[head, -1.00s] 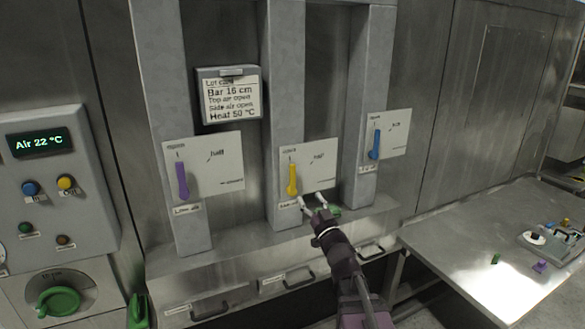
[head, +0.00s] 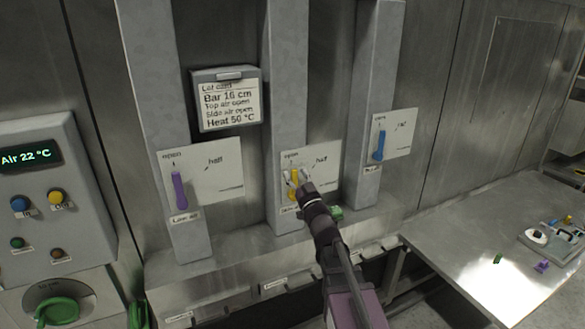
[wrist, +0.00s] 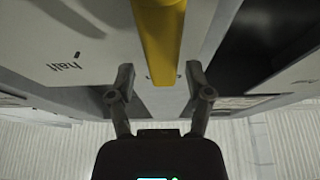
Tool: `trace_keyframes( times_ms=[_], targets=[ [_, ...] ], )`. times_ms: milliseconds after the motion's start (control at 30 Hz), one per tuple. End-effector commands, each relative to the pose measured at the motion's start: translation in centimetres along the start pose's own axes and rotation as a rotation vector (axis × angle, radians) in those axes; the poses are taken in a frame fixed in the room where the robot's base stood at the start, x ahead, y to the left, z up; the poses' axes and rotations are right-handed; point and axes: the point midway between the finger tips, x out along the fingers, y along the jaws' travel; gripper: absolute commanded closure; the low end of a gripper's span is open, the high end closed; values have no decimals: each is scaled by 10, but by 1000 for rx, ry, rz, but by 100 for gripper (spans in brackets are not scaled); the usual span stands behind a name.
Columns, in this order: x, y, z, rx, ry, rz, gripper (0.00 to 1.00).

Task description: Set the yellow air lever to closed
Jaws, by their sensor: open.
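The yellow air lever (head: 294,190) is on a white plate on the middle post. It stands upright, its upper end towards the "open" mark, with "half" to its upper right. My gripper (head: 297,178) is at the lever, with a finger on either side. In the wrist view the yellow lever (wrist: 159,40) runs down between the two open fingers of my gripper (wrist: 160,82), with a gap on each side. The fingers do not visibly grip it. Part of the lever is hidden behind my gripper in the head view.
A purple lever (head: 179,190) on the left post and a blue lever (head: 379,147) on the right post also stand upright. A lot card (head: 230,105) hangs between the posts. A metal table (head: 470,235) stands to the right.

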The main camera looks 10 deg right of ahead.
Motion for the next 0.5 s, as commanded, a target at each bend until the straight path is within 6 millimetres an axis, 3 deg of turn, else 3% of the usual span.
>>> trace_keyframes(
  times_ms=[433, 500],
  targets=[
    [4, -3, -1, 1, 0, -3, 34],
    [4, -3, -1, 1, 0, -3, 52]
  ],
)
